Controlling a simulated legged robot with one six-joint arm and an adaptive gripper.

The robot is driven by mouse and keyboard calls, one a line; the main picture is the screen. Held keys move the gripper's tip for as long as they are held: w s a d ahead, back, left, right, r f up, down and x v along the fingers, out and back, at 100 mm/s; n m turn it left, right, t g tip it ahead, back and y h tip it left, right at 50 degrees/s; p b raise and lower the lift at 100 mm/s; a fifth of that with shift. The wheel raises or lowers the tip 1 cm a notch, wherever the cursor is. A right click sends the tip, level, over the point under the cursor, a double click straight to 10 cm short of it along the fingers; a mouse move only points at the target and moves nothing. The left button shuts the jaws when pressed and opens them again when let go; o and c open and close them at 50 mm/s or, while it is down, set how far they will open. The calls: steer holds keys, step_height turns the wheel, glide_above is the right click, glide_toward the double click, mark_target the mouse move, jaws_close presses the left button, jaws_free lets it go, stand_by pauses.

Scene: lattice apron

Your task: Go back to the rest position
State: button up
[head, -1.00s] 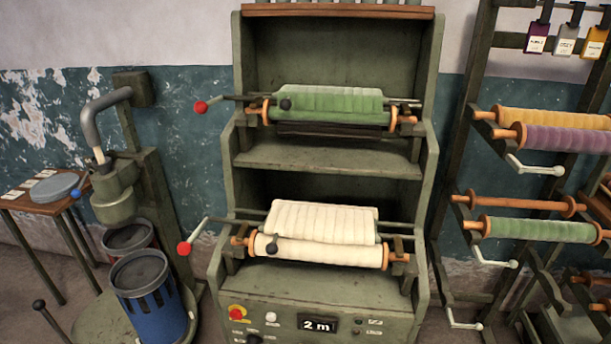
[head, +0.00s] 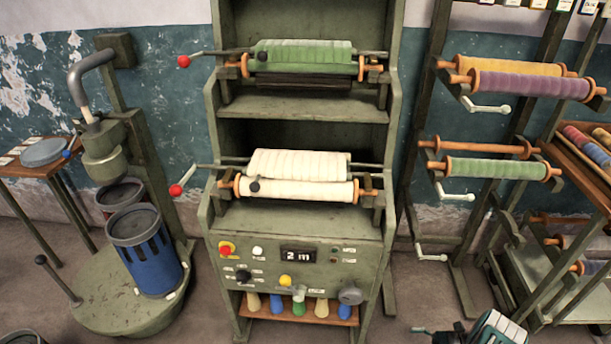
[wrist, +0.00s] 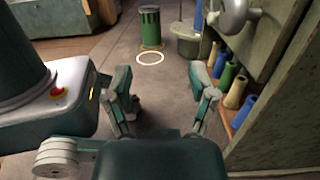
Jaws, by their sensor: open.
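My gripper (wrist: 165,100) is open and empty in the wrist view. Its two fingers stand apart with bare grey floor between them. Part of my own body with a red button shows at the left of that view. In the head view, a teal and white part of my arm (head: 495,328) shows at the bottom right edge.
A green machine (head: 300,222) with green and white rolls stands ahead, cones on its low shelf. A press with a blue bin (head: 148,255) stands left, a roll rack (head: 520,80) right. In the wrist view, a green canister (wrist: 150,28) stands beyond a white floor ring (wrist: 150,58).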

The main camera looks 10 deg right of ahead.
steer(key=w+r+n+g+h, duration=0.2)
steer(key=w+r+n+g, duration=0.15)
steer(key=w+r, duration=0.4)
steer(key=w+a+r+n+g+h, duration=0.25)
steer(key=a+r+h, duration=0.2)
steer(key=r, duration=0.85)
steer(key=w+a+r+n+g+h, duration=0.1)
steer(key=a+r+n+h, duration=0.4)
steer(key=r, duration=0.8)
steer(key=s+a+r+n+t+h, duration=0.1)
steer(key=s+a+r+n+h, duration=0.1)
steer(key=s+a+r, duration=0.3)
steer(key=s+a+r+n+t+h, duration=0.1)
steer(key=s+a+r+n+h, duration=0.1)
steer(key=a+r, duration=0.5)
steer(key=s+a+r+n+t+h, duration=0.1)
steer(key=s+a+r+n+t, duration=0.1)
steer(key=s, duration=0.4)
steer(key=s+a+r+n+t+h, duration=0.2)
steer(key=s+a+r+n+t, duration=0.1)
steer(key=s, duration=0.4)
steer(key=shift+r+n+t, duration=0.25)
steer(key=shift+n+t, duration=0.05)
steer(key=shift+n, duration=0.1)
